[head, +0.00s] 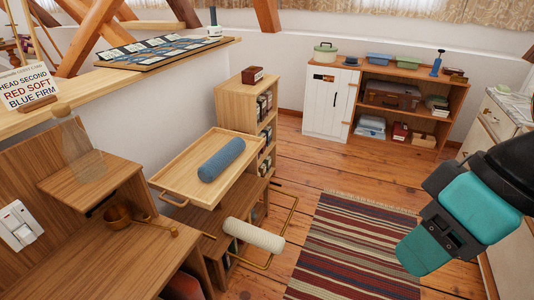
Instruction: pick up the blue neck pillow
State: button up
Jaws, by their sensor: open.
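The blue neck pillow (222,159) is a plain blue roll. It lies slantwise on a light wooden tray (178,186) with raised edges and a handle, left of the picture's middle. Its whole upper side shows and nothing lies on it. My gripper (425,249), teal and black, is at the right of the picture, well apart from the pillow. It is open, with nothing seen in it, though its fingertips are hard to make out from this side. A cream roll (254,235) rests below and right of the tray, by a brass-coloured rail.
A small shelf unit (237,95) with a dark red box on top stands behind the tray. A wooden desk (114,262) with a ladle fills the lower left. A striped rug (350,250) covers the floor at right. A low cabinet (327,103) stands at the back.

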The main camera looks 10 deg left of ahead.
aim_at(208, 172)
jog(key=z, duration=0.1)
jog(key=i, duration=2.55)
jog(key=u, duration=2.95)
